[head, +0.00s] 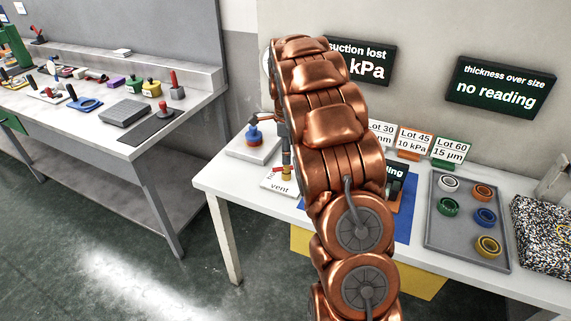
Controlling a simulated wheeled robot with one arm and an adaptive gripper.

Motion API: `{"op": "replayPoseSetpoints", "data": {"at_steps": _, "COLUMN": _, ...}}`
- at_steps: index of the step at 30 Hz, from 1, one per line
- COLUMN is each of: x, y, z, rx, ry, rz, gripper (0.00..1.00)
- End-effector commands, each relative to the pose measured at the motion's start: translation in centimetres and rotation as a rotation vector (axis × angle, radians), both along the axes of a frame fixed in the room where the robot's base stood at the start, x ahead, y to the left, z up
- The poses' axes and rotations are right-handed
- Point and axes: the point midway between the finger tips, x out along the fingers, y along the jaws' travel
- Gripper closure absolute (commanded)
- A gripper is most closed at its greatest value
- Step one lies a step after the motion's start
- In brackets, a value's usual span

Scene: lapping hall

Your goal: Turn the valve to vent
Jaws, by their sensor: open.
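The valve (286,173) shows as a small brass-yellow and red fitting at the left part of the white bench, close to the left edge of my copper arm. Its white label plate (272,187) reads "vent" at the front; another word is partly covered. My arm rises through the middle of the view and bends over at the top. A narrow dark part of my gripper (286,148) shows just above the valve, and the rest is hidden behind the arm. I cannot tell whether it touches the valve, or which way the valve points.
A blue piece on a pale block (250,148) stands left of the valve. To the right are lot signs (415,142), a grey tray (468,238) of several coloured rings and a speckled block (543,235). Wall displays (502,88) hang behind. A cluttered bench (90,130) stands left, across open floor.

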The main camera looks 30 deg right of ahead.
Motion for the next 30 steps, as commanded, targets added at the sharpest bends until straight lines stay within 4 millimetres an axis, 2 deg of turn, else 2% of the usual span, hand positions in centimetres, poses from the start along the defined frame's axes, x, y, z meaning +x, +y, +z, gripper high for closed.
{"op": "replayPoseSetpoints", "data": {"at_steps": 9, "x": -0.1, "y": 0.1, "z": -4.2, "rx": 0.001, "ry": 0.001, "rz": 0.002, "gripper": 0.50}}
{"op": "replayPoseSetpoints", "data": {"at_steps": 19, "x": -0.1, "y": 0.1, "z": -5.0, "rx": -0.001, "ry": -0.001, "rz": 0.002, "gripper": 0.50}}
{"op": "replayPoseSetpoints", "data": {"at_steps": 30, "x": -0.1, "y": 0.1, "z": -5.0, "rx": 0.000, "ry": 0.000, "rz": 0.002, "gripper": 0.88}}
